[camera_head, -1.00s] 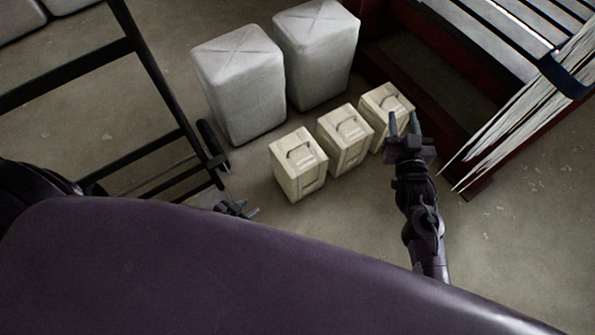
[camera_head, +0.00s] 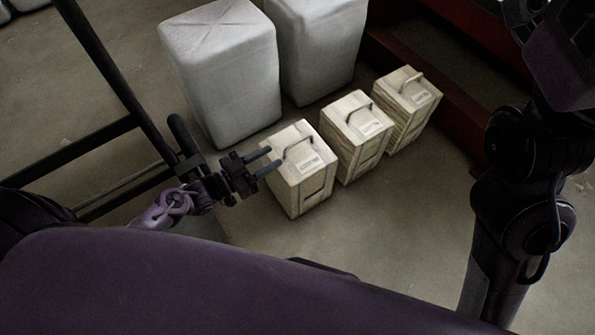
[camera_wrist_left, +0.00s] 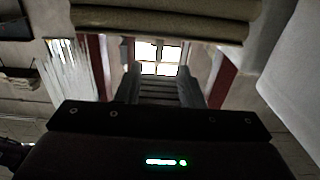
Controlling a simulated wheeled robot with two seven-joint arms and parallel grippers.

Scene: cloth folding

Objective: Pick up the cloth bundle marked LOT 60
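Three pale, box-shaped bundles stand in a slanting row on the floor, each with a handle and a small label on top. They are the near bundle (camera_head: 310,192), the middle bundle (camera_head: 349,137) and the far bundle (camera_head: 404,115). The label print is too small to read, so I cannot tell which is LOT 60. My left gripper (camera_head: 273,161) is open and empty, its two fingers pointing at the upper left side of the near bundle. In the left wrist view its fingers (camera_wrist_left: 160,80) are apart with nothing between them. My right gripper is out of view; only its raised arm shows.
Two tall white bales, one at left (camera_head: 222,85) and one at right (camera_head: 318,50), stand behind the row. A black metal frame (camera_head: 118,78) is at left. A dark red structure (camera_head: 440,60) is behind the far bundle. Floor right of the row is clear.

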